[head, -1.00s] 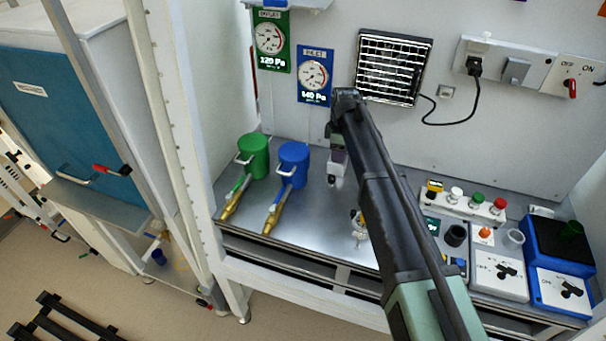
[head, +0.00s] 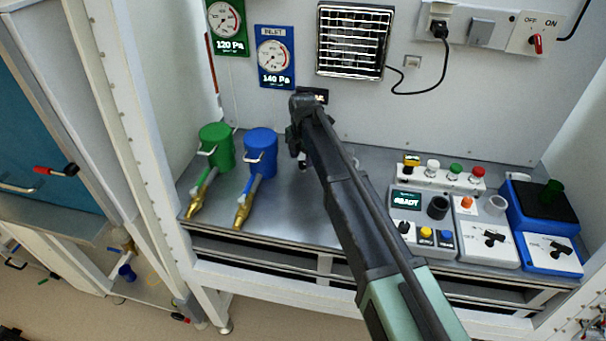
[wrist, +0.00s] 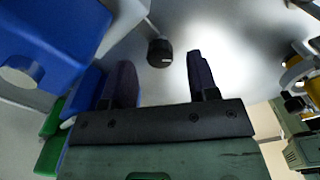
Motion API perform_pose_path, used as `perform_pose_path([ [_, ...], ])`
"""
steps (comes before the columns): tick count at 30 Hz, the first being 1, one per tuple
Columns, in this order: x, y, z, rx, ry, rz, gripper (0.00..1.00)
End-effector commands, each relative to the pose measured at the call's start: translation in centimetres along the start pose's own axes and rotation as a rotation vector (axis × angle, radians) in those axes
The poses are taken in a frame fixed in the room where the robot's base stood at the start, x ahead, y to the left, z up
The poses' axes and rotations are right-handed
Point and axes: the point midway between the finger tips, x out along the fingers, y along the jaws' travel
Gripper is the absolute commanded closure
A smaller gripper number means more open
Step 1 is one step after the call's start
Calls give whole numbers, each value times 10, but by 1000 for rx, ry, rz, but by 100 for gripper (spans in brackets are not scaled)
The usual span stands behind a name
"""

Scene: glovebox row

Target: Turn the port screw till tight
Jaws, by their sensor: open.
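A black round knob (wrist: 160,53) with a small pale mark shows in the wrist view, at the end of a pale stem; I take it to be the port screw, though I cannot be sure. My gripper (wrist: 158,62) has its two dark fingers spread apart. The knob appears between the fingertips in the picture, with clear space on both sides. I cannot tell how deep it lies. In the head view the fingers are mostly hidden behind my own arm, and I cannot make out the screw there.
A blue canister (head: 261,148) and a green canister (head: 216,142) with brass-ended fittings stand left of my arm on the metal bench (head: 290,218). A control box with a READY display (head: 407,200) and a blue-based device (head: 543,210) stand on the right. Gauges and a vent (head: 353,42) are behind.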

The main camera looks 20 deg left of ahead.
Motion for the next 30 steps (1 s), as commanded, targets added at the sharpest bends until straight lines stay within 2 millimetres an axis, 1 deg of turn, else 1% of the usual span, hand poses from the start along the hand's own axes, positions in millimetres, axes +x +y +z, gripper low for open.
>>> perform_pose_path([
  [1,18,0,0,0,0,0,46],
  [3,23,0,0,0,0,0,46],
  [11,20,0,0,0,0,0,46],
  [12,20,0,0,0,0,0,49],
  [14,20,0,0,0,0,0,58],
  [21,20,0,0,0,0,0,95],
  [30,20,0,0,29,0,0,95],
])
